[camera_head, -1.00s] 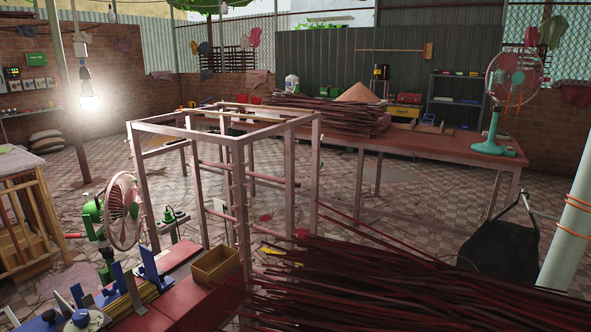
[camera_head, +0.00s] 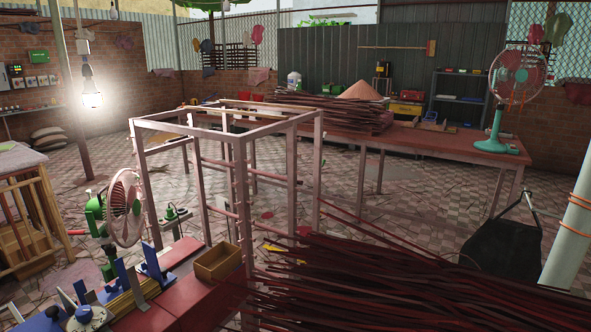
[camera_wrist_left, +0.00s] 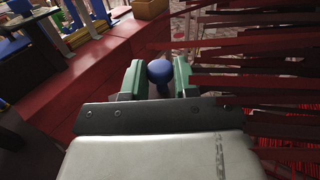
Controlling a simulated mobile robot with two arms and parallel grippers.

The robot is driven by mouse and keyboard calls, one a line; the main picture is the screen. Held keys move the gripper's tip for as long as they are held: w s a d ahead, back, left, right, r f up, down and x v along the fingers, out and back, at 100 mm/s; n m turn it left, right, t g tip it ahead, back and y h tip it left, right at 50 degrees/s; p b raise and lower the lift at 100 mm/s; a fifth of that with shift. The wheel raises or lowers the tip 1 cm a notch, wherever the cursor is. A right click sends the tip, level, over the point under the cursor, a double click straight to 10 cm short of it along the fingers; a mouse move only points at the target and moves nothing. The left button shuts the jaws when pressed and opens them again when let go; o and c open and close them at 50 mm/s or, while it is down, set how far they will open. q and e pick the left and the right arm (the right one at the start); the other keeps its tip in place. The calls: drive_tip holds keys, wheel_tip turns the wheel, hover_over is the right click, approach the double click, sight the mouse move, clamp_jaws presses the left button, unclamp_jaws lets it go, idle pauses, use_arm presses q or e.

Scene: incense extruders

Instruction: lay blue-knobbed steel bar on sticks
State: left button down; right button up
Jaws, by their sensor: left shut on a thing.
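In the left wrist view my left gripper (camera_wrist_left: 159,80) has its two green fingers either side of a round blue knob (camera_wrist_left: 159,69) and is shut on it. The steel bar below the knob is hidden by the knob and the gripper. Dark red sticks (camera_wrist_left: 255,85) lie to the right of the gripper, and the same long heap fills the front right of the head view (camera_head: 375,290). A bundle of yellowish sticks (camera_head: 143,299) lies among blue uprights on the red bench. Neither gripper shows in the head view.
The red bench (camera_head: 205,297) carries an open cardboard box (camera_head: 217,263) and blue-based fixtures (camera_head: 84,314). A pink metal frame (camera_head: 240,190) stands behind it, with a green fan (camera_head: 123,208) to its left. A long red table (camera_head: 430,142) stands farther back.

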use_arm(q)
drive_tip(key=shift+r, duration=0.1)
drive_tip(key=w+d+r, duration=0.5)
drive_tip(key=d+r, duration=0.2)
drive_tip(key=d, duration=0.2)
drive_tip(key=w+d+r, duration=0.5)
drive_tip(key=d+r, duration=0.3)
drive_tip(key=d, duration=0.2)
